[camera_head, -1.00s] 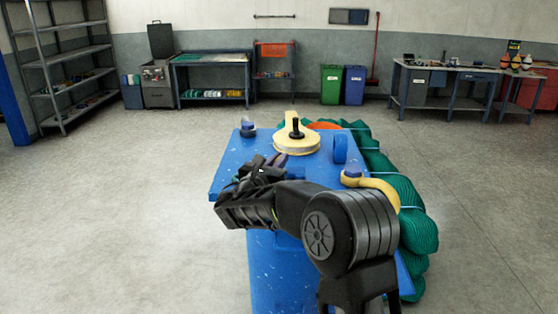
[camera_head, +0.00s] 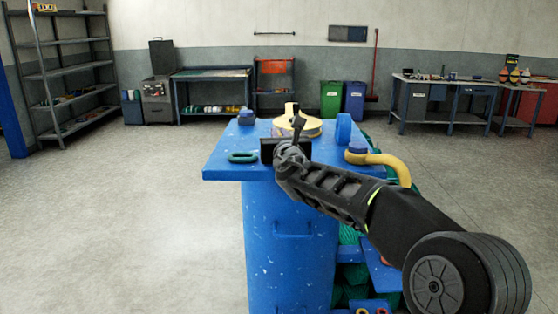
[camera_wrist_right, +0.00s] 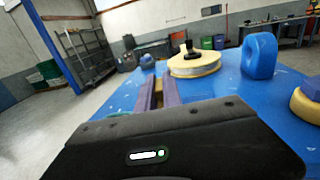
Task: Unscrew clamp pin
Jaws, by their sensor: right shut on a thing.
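My left gripper is not in view.
The blue stand top (camera_head: 225,165) also holds a teal link (camera_head: 243,156), a blue knob (camera_head: 246,117), an upright blue ring (camera_head: 343,128) and a curved yellow hook (camera_head: 385,162). The floor at left is clear.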

